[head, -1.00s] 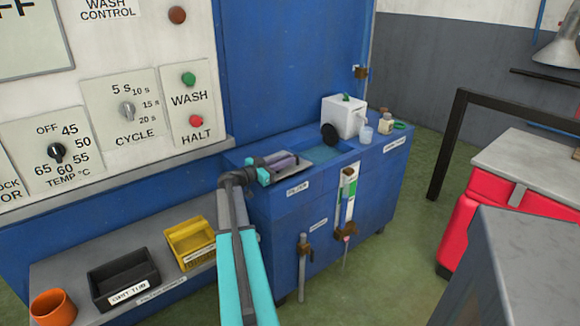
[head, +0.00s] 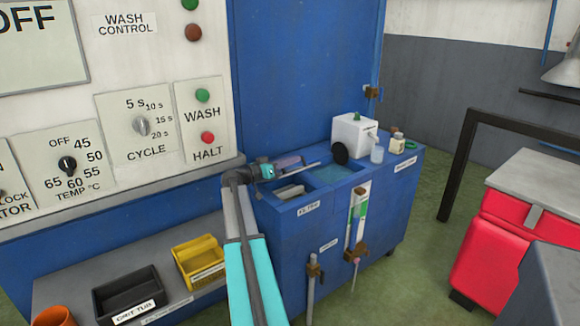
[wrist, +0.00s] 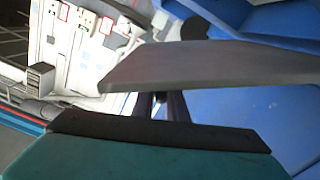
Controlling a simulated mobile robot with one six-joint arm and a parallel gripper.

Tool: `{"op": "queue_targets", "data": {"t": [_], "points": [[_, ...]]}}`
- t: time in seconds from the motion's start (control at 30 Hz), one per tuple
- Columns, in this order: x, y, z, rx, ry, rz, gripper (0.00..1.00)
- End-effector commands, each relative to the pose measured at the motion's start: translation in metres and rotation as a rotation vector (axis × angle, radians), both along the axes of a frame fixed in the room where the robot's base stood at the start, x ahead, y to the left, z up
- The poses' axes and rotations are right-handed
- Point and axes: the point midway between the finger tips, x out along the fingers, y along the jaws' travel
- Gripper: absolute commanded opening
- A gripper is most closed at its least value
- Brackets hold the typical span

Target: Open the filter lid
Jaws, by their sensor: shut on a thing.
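The filter lid (head: 303,171) is a thin grey plate on top of the blue tank (head: 300,235), above the FILTER label (head: 308,208). It is raised and shows nearly edge-on. Below it is an open recess with a grey block (head: 289,193) inside. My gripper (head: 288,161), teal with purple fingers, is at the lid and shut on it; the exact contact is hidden. In the wrist view the lid (wrist: 205,65) is a broad grey plate across the middle, in front of the purple fingers (wrist: 160,104).
A white unit (head: 352,131), a cup (head: 377,155) and a small bottle (head: 396,143) stand at the tank's right end. Yellow (head: 198,258) and black (head: 128,292) bins sit on the lower left shelf. The control panel (head: 110,100) rises close on the left.

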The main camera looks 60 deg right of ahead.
Motion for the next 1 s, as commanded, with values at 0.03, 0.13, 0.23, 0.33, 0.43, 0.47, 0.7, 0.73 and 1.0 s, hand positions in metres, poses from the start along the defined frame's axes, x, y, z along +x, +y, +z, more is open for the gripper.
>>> {"op": "queue_targets", "data": {"t": [0.03,0.13,0.23,0.33,0.43,0.47,0.7,0.73,1.0], "points": [[-0.0004,-0.0045,0.0003,0.004,0.006,-0.002,0.0],[0.0014,-0.0042,0.002,0.009,0.018,0.0,0.0],[0.0024,-0.0036,0.0029,0.012,0.023,0.0,0.0],[0.0027,-0.003,0.0031,0.012,0.024,0.0,0.0],[0.003,-0.0026,0.003,0.011,0.025,0.0,0.0],[0.0031,-0.0025,0.003,0.011,0.025,0.0,0.0],[0.0048,-0.0006,0.003,0.011,0.025,0.002,0.29],[0.0052,-0.0001,0.0032,0.011,0.025,0.002,0.29],[0.0071,0.0027,0.0034,0.011,0.025,0.004,0.29]]}}
